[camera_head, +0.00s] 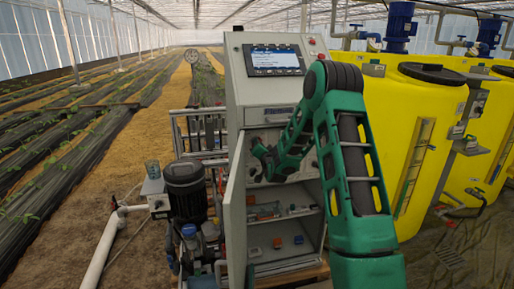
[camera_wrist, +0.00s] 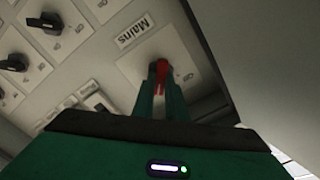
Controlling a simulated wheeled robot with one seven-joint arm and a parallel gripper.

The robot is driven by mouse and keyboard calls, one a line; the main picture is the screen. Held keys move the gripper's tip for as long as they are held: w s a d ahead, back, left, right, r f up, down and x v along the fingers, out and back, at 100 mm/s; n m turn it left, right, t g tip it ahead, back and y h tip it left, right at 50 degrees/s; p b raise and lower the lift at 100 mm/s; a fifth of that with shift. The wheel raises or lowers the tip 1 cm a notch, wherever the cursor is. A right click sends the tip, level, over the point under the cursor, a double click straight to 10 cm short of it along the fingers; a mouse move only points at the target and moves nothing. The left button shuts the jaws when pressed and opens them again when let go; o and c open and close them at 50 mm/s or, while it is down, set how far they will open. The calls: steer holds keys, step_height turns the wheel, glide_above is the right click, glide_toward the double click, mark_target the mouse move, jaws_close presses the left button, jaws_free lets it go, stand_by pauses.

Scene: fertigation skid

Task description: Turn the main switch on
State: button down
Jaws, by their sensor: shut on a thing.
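The main switch is a red handle (camera_wrist: 162,76) on a pale square plate in the wrist view, beside a label reading "Mains" (camera_wrist: 137,31). My gripper (camera_wrist: 161,80) has its two green fingers closed around the red handle. The handle is partly hidden between the fingers, so its exact angle is hard to tell. In the head view my gripper (camera_head: 258,150) reaches into the open front of the grey cabinet (camera_head: 243,86); the switch is hidden there.
Black rotary knobs (camera_wrist: 45,23) sit on the same panel, left of the switch. The open cabinet door (camera_head: 236,215) stands close to my arm. Yellow tanks (camera_head: 420,115) stand to the right. A pump (camera_head: 186,187) is at the lower left.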

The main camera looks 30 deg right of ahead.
steer(key=shift+a+f+m, duration=0.1)
steer(key=shift+f+m, duration=0.1)
steer(key=shift+m, duration=0.2)
steer(key=c, duration=1.8)
jaws_free()
steer(key=shift+o, duration=0.2)
steer(key=shift+r, duration=0.1)
steer(key=v, duration=1)
steer(key=shift+s, duration=0.3)
steer(key=shift+a, duration=0.1)
